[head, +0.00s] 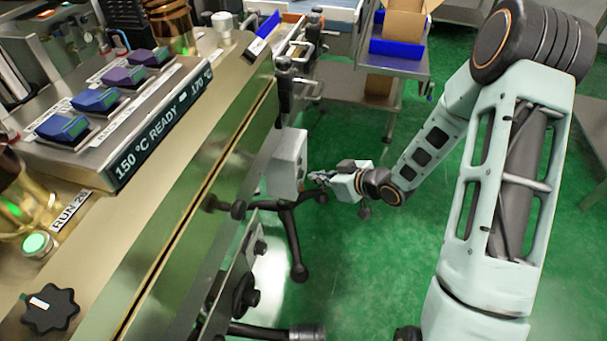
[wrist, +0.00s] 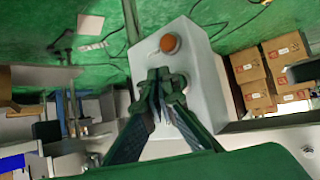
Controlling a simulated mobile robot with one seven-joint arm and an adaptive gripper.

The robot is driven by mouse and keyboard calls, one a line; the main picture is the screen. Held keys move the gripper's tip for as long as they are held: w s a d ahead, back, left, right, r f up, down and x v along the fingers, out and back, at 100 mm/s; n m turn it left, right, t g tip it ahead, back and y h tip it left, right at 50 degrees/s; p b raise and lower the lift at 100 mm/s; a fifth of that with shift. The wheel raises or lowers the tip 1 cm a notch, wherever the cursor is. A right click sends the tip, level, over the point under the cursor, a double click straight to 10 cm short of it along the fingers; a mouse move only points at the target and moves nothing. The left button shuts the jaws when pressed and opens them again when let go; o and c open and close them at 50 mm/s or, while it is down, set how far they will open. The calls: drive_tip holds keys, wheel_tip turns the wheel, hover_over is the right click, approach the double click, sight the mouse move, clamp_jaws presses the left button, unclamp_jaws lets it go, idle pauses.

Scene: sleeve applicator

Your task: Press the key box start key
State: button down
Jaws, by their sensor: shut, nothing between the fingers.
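The key box (head: 287,165) is a pale grey box beside the long machine, in the middle of the head view. In the wrist view the key box (wrist: 205,75) shows its face, with a round orange-red key (wrist: 169,43) near the upper end. My gripper (head: 318,177) is at the right side of the box in the head view. In the wrist view my gripper (wrist: 160,78) is shut and empty, its tips over the box face below the orange-red key. The tips hide part of the face there. I cannot tell whether they touch it.
A machine with a temperature display (head: 150,140), several colored keys and a green RUN button (head: 37,244) fills the left. A black-legged stand (head: 292,225) is below the box. A cart (head: 400,60) with blue bins stands behind. Green floor is open at right.

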drive_tip(key=shift+a, duration=0.1)
idle(0.5)
drive_tip(key=shift+w+a, duration=0.1)
drive_tip(key=shift+a, duration=0.2)
